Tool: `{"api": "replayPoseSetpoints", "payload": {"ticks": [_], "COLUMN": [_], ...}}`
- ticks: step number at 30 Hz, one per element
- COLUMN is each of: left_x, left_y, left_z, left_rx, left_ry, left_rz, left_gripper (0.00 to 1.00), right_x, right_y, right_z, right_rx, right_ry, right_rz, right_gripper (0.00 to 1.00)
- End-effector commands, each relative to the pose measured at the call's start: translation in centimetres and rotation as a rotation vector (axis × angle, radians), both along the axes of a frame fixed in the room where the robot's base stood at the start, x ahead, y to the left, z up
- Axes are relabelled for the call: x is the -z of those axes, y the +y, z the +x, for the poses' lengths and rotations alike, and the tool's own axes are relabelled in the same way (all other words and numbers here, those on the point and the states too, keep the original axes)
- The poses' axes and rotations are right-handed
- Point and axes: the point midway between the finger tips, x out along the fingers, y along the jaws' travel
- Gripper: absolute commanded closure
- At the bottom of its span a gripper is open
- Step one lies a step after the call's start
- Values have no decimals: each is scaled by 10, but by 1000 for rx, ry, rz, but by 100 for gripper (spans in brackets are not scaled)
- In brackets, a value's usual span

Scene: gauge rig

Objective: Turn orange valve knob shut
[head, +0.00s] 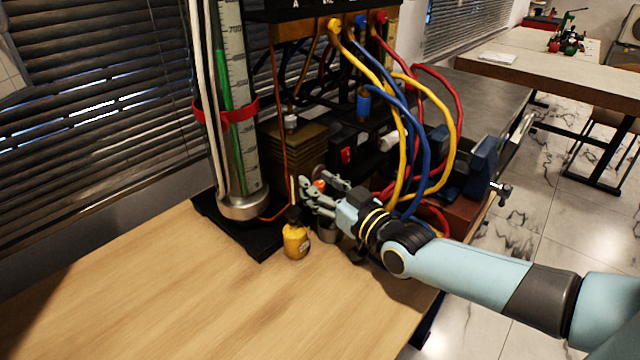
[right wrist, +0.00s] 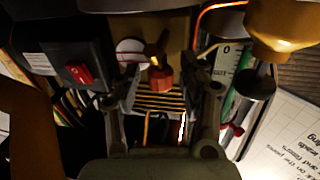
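The orange valve knob (head: 319,185) shows small between the fingers of my right gripper (head: 309,193) in the head view, low in front of the rig. In the right wrist view the orange-red knob (right wrist: 162,79) sits near the middle. The two fingers of my right gripper (right wrist: 168,88) stand on either side of it, with a visible gap to each side. The gripper is open and I see no clear contact. My left gripper is in neither view.
A yellow bottle (head: 296,240) stands just in front of my right gripper. The tall gauge cylinder (head: 240,130) with a red clamp is to the left. Yellow, blue and red hoses (head: 425,150) loop above my right wrist. The wooden tabletop (head: 180,290) is clear at front left.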

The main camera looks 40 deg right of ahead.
Motion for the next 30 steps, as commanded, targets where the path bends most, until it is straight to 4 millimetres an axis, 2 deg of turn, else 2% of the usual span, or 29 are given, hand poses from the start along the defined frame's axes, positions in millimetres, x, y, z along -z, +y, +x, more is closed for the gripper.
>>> {"api": "replayPoseSetpoints", "payload": {"ticks": [8,11,14,24,30], "left_x": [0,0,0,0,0], "left_y": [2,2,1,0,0], "left_z": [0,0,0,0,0], "left_rx": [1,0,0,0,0], "left_ry": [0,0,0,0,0], "left_rz": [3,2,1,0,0], "left_gripper": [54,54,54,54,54], "right_x": [-1,0,1,1,0], "right_y": [0,1,2,8,10], "right_z": [0,-8,-24,-97,-117], "right_rx": [0,0,-1,0,0], "right_ry": [-1,0,2,3,0], "right_rz": [0,1,-1,0,0], "right_gripper": [54,54,54,54,54]}}
